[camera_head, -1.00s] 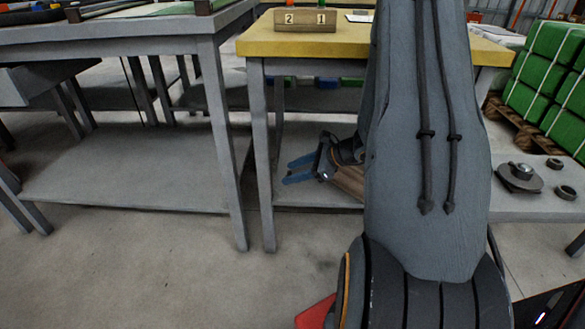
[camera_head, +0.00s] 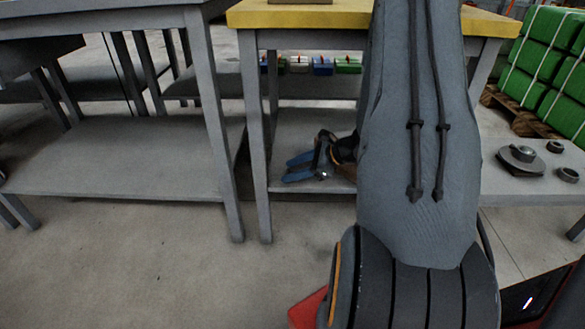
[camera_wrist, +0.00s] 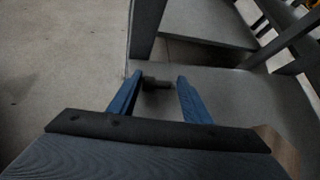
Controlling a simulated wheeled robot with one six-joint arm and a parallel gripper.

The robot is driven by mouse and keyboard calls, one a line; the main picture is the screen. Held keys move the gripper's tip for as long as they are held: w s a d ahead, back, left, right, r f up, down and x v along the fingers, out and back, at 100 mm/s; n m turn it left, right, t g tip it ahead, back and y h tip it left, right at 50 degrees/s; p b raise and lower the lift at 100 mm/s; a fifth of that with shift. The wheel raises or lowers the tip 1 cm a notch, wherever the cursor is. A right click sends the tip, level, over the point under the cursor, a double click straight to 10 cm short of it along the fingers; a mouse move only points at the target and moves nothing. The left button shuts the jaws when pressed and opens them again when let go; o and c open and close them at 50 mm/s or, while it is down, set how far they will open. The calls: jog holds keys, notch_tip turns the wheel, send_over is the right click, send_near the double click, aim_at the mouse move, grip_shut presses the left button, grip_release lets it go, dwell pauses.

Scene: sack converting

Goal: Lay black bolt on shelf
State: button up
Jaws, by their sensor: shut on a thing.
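My gripper (camera_head: 300,166) has blue fingers and reaches in under the yellow-topped table, over its grey lower shelf (camera_head: 290,122). In the wrist view the fingers (camera_wrist: 158,84) are closed on a small dark bolt (camera_wrist: 157,85) held between their tips. The bolt cannot be made out in the head view. The grey shelf surface (camera_wrist: 240,100) fills the right of the wrist view, beyond and beside the bolt. Whether the bolt touches the shelf cannot be told.
The yellow tabletop (camera_head: 300,17) is above my gripper, and its grey front leg (camera_head: 259,160) stands to the left. Another grey table with a bare lower shelf (camera_head: 120,160) is at left. Dark round parts (camera_head: 522,158) lie on a grey surface at right.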

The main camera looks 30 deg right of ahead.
jog(key=shift+f, duration=0.1)
jog(key=o, duration=1.1)
jog(key=p+v, duration=0.3)
jog(key=v, duration=0.4)
jog(key=shift+s+d+r, duration=0.2)
jog(key=shift+s+r, duration=0.05)
jog(key=shift+s, duration=0.05)
